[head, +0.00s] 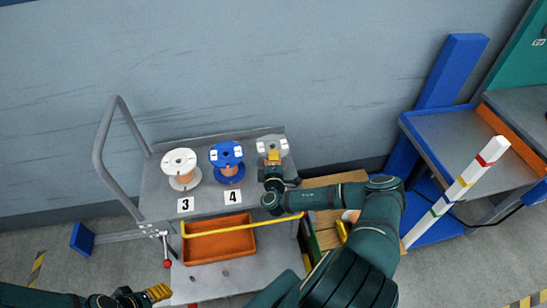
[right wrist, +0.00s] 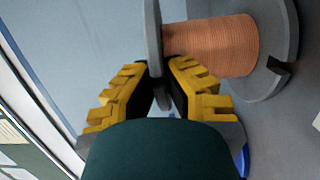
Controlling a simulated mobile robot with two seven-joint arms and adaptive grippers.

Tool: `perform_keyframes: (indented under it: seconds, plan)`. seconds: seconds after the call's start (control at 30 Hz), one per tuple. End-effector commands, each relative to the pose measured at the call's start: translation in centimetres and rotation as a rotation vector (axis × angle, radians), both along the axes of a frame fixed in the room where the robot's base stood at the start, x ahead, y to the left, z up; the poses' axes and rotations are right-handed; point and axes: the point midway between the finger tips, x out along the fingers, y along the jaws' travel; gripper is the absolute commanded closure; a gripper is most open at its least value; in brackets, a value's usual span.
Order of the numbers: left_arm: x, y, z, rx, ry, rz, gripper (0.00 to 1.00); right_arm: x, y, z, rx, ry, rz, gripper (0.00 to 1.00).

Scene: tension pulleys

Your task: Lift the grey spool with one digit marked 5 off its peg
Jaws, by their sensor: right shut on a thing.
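The grey spool (head: 272,145) with copper-coloured wire is at the right end of the row on the grey cart. Its number card is hidden behind my right arm. My right gripper (head: 273,158) is at its front edge. In the right wrist view, the yellow-padded fingers (right wrist: 160,88) are shut on the rim of one grey flange, with the wire winding (right wrist: 212,45) just beyond. I cannot tell whether the spool is raised; its peg is hidden. My left gripper (head: 158,292) is low at the left, away from the spools; its opening is unclear.
A white spool (head: 180,165) above card 3 and a blue spool (head: 227,158) above card 4 stand to the left. An orange tray (head: 218,245) with a yellow bar (head: 235,229) lies in front. A striped white post (head: 465,182) and a blue-framed bench (head: 450,128) are at right.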

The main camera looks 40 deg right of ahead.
Motion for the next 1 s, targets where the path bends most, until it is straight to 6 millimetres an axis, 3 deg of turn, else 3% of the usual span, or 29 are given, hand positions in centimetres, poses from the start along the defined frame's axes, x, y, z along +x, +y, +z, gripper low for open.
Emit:
perform_keyframes:
  seconds: [1.0]
  plan:
    - [0.0,0.0,1.8,0.000,0.000,0.000,0.43,0.0,0.0,1.5,-0.001,0.000,-0.001,1.00]
